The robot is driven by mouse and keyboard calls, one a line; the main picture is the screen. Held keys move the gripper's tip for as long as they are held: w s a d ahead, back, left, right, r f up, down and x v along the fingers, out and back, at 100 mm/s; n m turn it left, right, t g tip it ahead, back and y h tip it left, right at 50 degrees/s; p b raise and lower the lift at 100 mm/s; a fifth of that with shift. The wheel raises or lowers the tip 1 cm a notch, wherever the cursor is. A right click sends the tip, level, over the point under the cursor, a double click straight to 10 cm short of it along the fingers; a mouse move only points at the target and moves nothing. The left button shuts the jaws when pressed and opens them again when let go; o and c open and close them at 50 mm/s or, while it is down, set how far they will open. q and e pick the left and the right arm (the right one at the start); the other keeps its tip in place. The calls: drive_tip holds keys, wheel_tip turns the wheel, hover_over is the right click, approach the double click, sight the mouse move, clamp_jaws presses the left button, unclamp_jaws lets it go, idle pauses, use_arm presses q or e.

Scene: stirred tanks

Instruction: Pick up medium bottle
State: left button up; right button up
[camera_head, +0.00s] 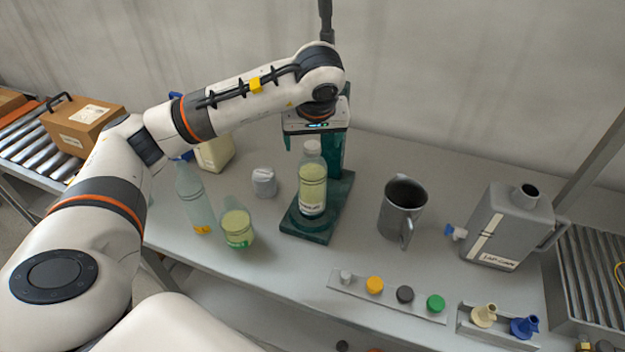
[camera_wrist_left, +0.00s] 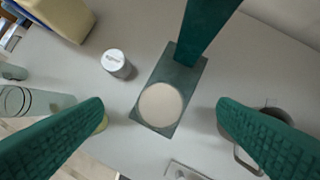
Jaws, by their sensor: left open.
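The medium bottle (camera_head: 312,188), clear with pale yellow-green liquid and a white cap, stands upright on the dark green stirrer base (camera_head: 299,227). My left gripper (camera_head: 312,143) hangs just above it, pointing down, with the cap below the gripper body. In the left wrist view its green fingers (camera_wrist_left: 162,125) are wide apart with nothing gripped. A pale round disc (camera_wrist_left: 160,104) shows between them over the base, and looks like the cap from above. My right gripper is not in view.
A clear bottle (camera_head: 194,200) and a flask with green liquid (camera_head: 237,229) stand left. A small grey-white jar (camera_head: 264,183) is behind them. A steel jug (camera_head: 402,209), a grey canister (camera_head: 504,228) and a strip of coloured caps (camera_head: 388,297) are right and front.

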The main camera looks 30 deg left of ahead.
sight(312, 156)
use_arm(q)
drive_tip(key=shift+x, duration=0.8)
drive_tip(key=p+x, duration=0.2)
drive_tip(key=x, duration=0.2)
drive_tip(key=shift+f+p, duration=0.4)
drive_tip(key=shift+f, duration=0.05)
drive_tip(key=shift+a+f, duration=0.1)
drive_tip(key=shift+f, duration=0.15)
drive_tip(key=c, duration=1.4)
drive_tip(key=shift+r, duration=0.1)
drive_tip(key=shift+c, duration=1.1)
drive_tip(key=shift+w, duration=0.1)
drive_tip(key=shift+r, duration=0.1)
